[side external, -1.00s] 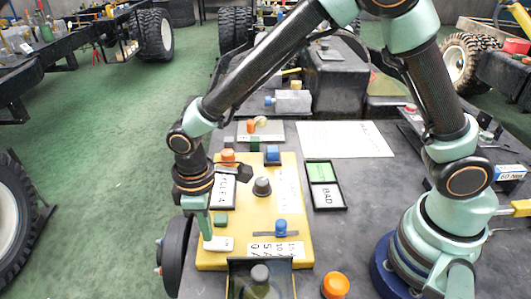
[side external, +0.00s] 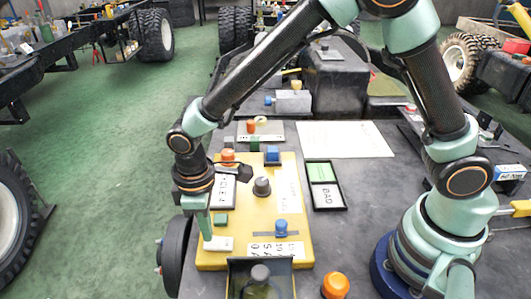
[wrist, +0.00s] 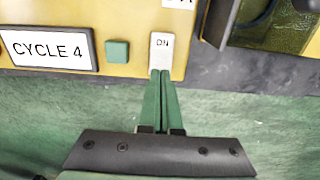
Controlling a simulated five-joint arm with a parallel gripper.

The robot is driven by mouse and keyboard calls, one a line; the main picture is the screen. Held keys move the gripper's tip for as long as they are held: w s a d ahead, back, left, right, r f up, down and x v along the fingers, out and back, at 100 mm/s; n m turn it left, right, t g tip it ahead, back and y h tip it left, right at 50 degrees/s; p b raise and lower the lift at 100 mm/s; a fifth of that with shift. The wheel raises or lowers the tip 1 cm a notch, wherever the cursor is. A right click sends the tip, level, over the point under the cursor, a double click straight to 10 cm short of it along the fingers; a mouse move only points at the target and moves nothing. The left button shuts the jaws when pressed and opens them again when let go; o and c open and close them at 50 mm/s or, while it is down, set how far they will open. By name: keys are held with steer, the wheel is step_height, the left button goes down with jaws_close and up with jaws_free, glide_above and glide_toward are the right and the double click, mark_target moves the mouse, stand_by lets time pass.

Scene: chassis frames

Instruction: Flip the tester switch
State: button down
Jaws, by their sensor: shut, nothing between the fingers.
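The yellow tester panel (side external: 240,235) lies on the dark bench. A white piece (wrist: 162,50) marked with what looks like "ON" sits at the panel's edge in the wrist view; it also shows in the side view (side external: 218,244). It appears to be the switch, but its tilt cannot be told. My gripper (wrist: 160,73) is shut and empty, its green fingertips at the near end of the white piece. I cannot tell whether they touch it. A display (wrist: 47,50) reads "CYCLE 4", with a green square button (wrist: 117,51) between it and the white piece.
On the panel stand a dark knob (side external: 262,187), a blue rocker (side external: 273,153) and a blue slider (side external: 281,228). A dark open box (side external: 285,275) stands at the panel's near edge. An orange knob (side external: 335,285) and a two-part tray (side external: 325,186) are to the right.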

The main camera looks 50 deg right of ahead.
steer(key=shift+f, duration=0.95)
stand_by(0.7)
steer(key=shift+r, duration=3.5)
steer(key=shift+d+r, duration=0.1)
steer(key=d+r+m+t, duration=0.2)
steer(key=d+r+m, duration=0.2)
steer(key=d+r, duration=0.7)
steer(key=s+d+r+m+t, duration=0.1)
steer(key=s+d+m, duration=0.1)
steer(key=d, duration=0.4)
steer(key=s+d+r+m+t, duration=0.1)
steer(key=s+d+m+t, duration=0.1)
steer(key=d, duration=0.4)
steer(key=shift+s+d+r+m+t, duration=0.3)
steer(key=shift+s+d+m, duration=0.15)
steer(key=shift+s, duration=0.4)
